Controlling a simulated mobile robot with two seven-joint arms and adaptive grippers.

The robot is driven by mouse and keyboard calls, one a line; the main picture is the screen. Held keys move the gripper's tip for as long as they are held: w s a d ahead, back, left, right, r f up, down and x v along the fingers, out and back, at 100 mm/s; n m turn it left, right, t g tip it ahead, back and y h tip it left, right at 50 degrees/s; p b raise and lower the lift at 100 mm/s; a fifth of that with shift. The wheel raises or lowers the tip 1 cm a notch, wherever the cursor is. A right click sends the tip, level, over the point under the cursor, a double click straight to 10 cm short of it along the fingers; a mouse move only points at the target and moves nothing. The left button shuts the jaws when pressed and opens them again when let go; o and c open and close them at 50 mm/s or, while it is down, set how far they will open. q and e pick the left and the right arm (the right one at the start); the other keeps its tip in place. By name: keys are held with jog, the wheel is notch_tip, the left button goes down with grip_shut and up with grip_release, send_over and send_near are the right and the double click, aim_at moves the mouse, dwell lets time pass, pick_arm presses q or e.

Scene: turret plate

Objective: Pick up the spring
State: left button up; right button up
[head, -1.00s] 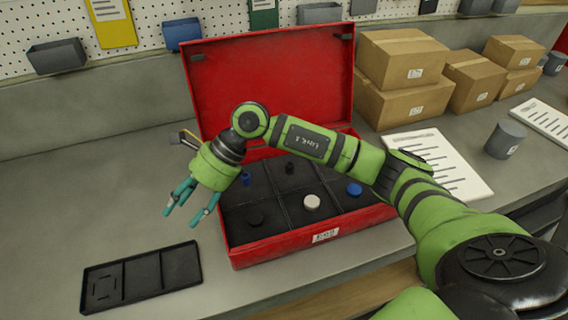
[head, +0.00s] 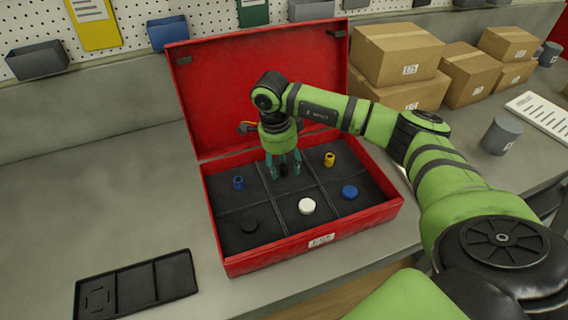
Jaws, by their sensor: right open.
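The open red box (head: 300,248) holds small parts in black compartments. In its back row are a small blue upright piece (head: 239,183), a small black piece (head: 284,170) and a small yellow upright piece (head: 329,159). These are too small to tell for certain which is the spring. My right gripper (head: 284,173) points down over the back middle compartment, open, with its teal fingers on either side of the black piece. I cannot tell whether they touch it. My left gripper is not in view.
The front row holds a black disc (head: 249,225), a white disc (head: 306,205) and a blue disc (head: 350,192). The raised red lid (head: 225,80) stands close behind my gripper. A black tray (head: 136,286) lies front left. Cardboard boxes (head: 400,58) stand back right.

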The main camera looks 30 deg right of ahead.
jog(key=shift+f, duration=0.55)
jog(key=c, duration=1)
jog(key=shift+r, duration=0.1)
